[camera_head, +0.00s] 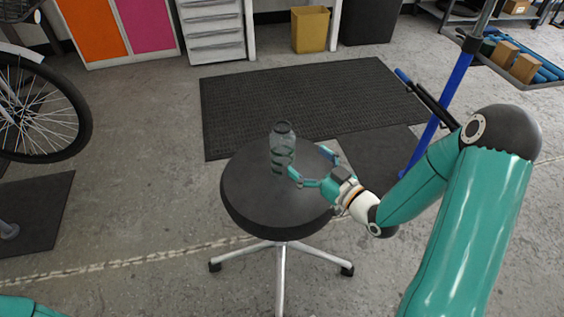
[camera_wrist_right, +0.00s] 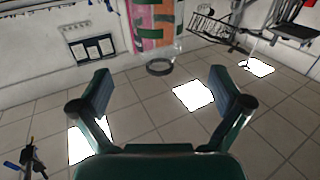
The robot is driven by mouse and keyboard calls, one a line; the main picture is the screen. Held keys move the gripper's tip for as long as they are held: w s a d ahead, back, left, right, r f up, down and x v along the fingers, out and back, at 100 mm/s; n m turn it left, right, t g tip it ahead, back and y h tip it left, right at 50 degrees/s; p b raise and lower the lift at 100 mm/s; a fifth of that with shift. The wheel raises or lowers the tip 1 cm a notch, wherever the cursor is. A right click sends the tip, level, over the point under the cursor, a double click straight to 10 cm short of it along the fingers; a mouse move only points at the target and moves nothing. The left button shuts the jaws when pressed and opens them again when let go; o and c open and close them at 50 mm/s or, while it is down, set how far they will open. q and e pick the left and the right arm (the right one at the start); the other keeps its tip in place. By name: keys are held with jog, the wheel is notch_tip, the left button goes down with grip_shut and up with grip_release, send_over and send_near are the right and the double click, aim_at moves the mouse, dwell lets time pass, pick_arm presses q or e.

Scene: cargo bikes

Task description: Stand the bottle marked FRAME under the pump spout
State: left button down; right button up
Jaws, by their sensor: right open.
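A clear grey bottle (camera_head: 283,146) with a dark rim stands upright on a round black stool (camera_head: 245,205). Dark marks show low on it, but I cannot read a label. My right gripper (camera_head: 311,164) is open beside the bottle, on its right and near side; one fingertip overlaps the bottle's lower edge in the picture. No pump spout is in view.
A bicycle wheel (camera_head: 40,112) is at the left. A blue post (camera_head: 440,112) and a shelf with boxes (camera_head: 525,68) stand at the right. A black mat (camera_head: 300,95) lies behind the stool.

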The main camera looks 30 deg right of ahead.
aim_at(282, 139)
jog(key=x, duration=1)
jog(key=shift+d, duration=0.15)
jog(key=shift+s, duration=0.1)
jog(key=shift+c, duration=0.2)
jog(key=c, duration=1.5)
jog(key=shift+o, duration=0.2)
jog(key=shift+r, duration=0.1)
